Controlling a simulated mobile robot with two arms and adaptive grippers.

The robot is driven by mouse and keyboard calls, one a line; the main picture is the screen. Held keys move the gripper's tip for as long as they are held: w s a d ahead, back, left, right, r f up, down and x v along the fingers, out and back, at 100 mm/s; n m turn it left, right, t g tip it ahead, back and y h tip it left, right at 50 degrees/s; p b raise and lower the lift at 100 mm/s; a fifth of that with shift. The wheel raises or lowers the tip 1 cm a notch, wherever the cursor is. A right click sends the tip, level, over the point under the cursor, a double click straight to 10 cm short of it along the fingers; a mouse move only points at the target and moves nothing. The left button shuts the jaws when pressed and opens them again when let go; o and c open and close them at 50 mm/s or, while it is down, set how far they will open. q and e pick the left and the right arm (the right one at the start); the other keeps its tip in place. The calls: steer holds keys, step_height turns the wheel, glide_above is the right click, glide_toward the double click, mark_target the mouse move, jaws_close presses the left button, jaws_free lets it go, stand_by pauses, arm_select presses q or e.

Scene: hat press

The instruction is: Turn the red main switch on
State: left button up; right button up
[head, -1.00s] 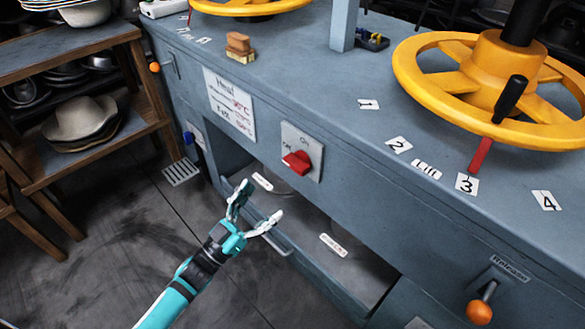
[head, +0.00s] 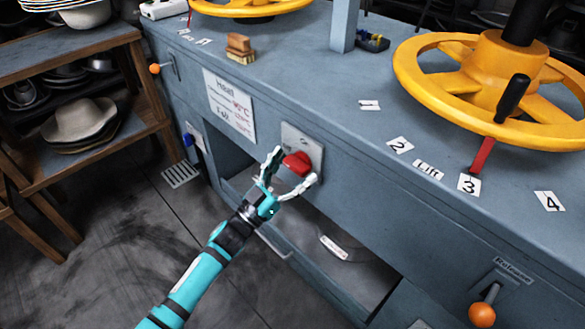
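The red main switch (head: 298,163) is a red knob on a light metal plate (head: 314,146) on the front of the blue-grey press bench. The plate's lettering is partly hidden by my gripper. My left gripper (head: 293,168) is open, with one finger to the left of the knob and the other below and to its right. The knob shows between the fingertips; I cannot tell whether they touch it. My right gripper is not in view.
An open drawer or shelf space (head: 345,268) lies below the switch. An orange-knobbed lever (head: 482,314) is at lower right. Yellow handwheels (head: 425,78) stand on the bench top. A wooden hat rack (head: 100,155) is at left; the floor before the bench is clear.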

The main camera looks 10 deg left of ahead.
arm_select(q)
steer(key=c, duration=1)
steer(key=shift+c, duration=0.2)
steer(key=m+g+h, duration=0.1)
steer(key=m, duration=0.1)
steer(key=m+g+h, duration=0.1)
steer(key=m, duration=0.4)
steer(key=m+g+h, duration=0.1)
steer(key=m, duration=0.1)
steer(key=shift+g+p, duration=0.3)
steer(key=shift+p, duration=0.05)
steer(key=m+g, duration=0.1)
steer(key=m, duration=0.2)
steer(key=m+g+p, duration=0.1)
steer(key=m+g, duration=0.1)
steer(key=m, duration=0.2)
steer(key=shift+a+h, duration=0.1)
steer(key=shift+h, duration=0.2)
steer(key=m+g+p, duration=0.1)
steer(key=m, duration=0.2)
steer(key=m+g+y+p, duration=0.1)
steer(key=m+p, duration=0.1)
steer(key=shift+m, duration=0.8)
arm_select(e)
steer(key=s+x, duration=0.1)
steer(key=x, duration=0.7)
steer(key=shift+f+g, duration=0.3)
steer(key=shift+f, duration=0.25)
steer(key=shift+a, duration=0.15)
